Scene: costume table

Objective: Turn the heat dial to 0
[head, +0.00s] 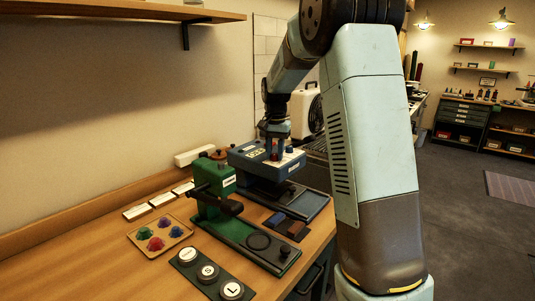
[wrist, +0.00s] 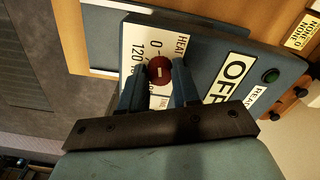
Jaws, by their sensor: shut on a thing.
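The heat dial (wrist: 160,70) is a round dark red knob with a small pale mark, on a white label panel (wrist: 136,40) printed HEAT, with 0 and 120 legible. The panel is on top of a blue press (wrist: 205,45), also in the head view (head: 240,158). My gripper (wrist: 159,76) is shut on the dial, one finger on each side. The fingers cover part of the printed scale, so I cannot tell which number the mark points to. In the head view my gripper (head: 274,145) reaches down onto the press top.
An OFF plate (wrist: 229,77) and a green button (wrist: 270,75) sit beside the dial. A green press (head: 213,180) stands close to the left of the blue one. A tray of coloured pieces (head: 160,236) and round weights marked with letters (head: 209,271) lie nearer the front.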

